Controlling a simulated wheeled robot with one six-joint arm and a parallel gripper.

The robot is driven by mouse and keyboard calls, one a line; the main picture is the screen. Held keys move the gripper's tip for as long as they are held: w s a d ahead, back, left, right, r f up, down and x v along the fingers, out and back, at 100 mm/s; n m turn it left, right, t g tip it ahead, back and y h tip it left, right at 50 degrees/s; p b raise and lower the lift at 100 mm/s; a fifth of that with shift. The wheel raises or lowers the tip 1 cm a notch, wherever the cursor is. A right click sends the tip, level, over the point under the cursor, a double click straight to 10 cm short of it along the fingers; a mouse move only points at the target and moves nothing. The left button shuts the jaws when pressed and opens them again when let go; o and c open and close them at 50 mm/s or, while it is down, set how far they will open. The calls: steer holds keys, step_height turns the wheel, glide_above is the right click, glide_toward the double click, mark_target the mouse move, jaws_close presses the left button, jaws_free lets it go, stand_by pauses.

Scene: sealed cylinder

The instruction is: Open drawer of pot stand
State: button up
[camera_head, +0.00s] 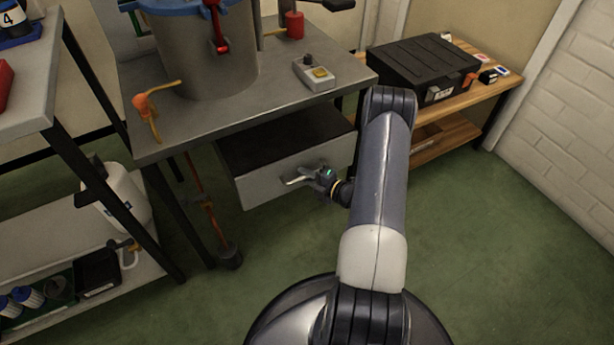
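The pot stand is a grey metal table (180,125) with a large pot (205,50) on top. Its drawer has a light grey front (258,187) and sticks out past the tabletop's front edge, with a dark area showing behind the front panel. My gripper (300,179) is at the middle of the drawer front, at the handle. The arm reaches it from the right. The handle is mostly hidden by the gripper, and I cannot tell whether the fingers are closed around it.
A control box (316,74) and an orange clamp (148,106) sit on the tabletop. A black case (420,65) rests on a wooden bench (455,102) at right. A shelf with a white jug (128,200) stands at left. Green floor (500,240) is clear at right.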

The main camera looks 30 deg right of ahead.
jaws_close()
